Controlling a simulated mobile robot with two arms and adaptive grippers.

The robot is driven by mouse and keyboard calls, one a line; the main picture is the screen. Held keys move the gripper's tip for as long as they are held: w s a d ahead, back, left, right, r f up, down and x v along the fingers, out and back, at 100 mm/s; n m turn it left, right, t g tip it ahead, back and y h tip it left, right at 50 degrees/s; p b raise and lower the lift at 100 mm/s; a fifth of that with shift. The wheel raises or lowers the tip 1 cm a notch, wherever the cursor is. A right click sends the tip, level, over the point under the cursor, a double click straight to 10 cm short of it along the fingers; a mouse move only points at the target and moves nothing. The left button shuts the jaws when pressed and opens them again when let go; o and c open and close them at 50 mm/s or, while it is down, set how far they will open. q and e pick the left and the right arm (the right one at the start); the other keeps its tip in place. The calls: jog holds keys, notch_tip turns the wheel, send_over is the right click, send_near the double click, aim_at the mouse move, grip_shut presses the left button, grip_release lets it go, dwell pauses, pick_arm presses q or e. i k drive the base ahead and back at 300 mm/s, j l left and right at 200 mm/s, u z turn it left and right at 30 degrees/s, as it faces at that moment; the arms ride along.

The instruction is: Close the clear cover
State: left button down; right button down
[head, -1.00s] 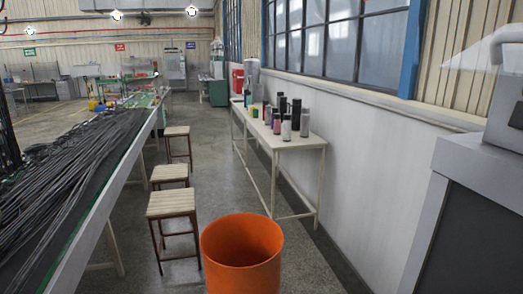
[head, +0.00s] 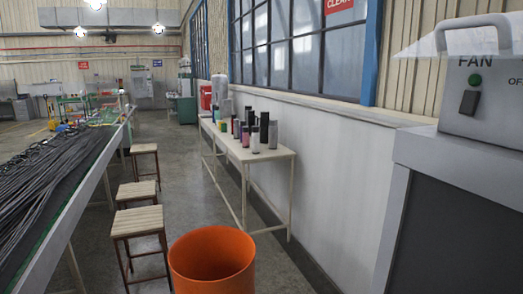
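The right part of the cover and machine runs out of the picture. Neither of my grippers is in view.
An orange bin (head: 212,262) stands on the floor at the front. A long bench with black hoses (head: 50,180) runs along the left, with wooden stools (head: 138,222) beside it. A narrow table (head: 275,155) with bottles stands against the wall.

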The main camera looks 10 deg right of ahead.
aim_at(502, 25)
jog(key=z, duration=1.35)
jog(key=j, duration=0.2)
jog(key=k+u, duration=0.05)
